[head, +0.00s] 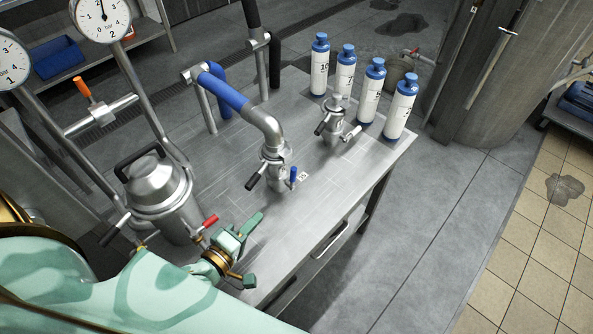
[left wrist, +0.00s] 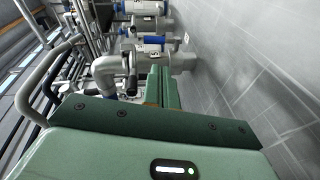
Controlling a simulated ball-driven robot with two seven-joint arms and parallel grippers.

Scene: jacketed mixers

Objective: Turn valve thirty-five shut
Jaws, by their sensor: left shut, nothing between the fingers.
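A steel valve fitting (head: 274,160) stands in the middle of the metal table, under a bent pipe with a blue sleeve. My left gripper (head: 254,221) is over the table's near edge, shut and empty, apart from the fitting and nearer to me. Its closed green fingers also show in the left wrist view (left wrist: 159,86). My right gripper is not in view.
A lidded steel vessel (head: 160,190) stands left of my gripper, with a red-handled valve (head: 210,222) close to my wrist. A smaller steel fitting (head: 335,122) and several white bottles with blue caps (head: 371,90) stand farther back. The table's front right strip is clear.

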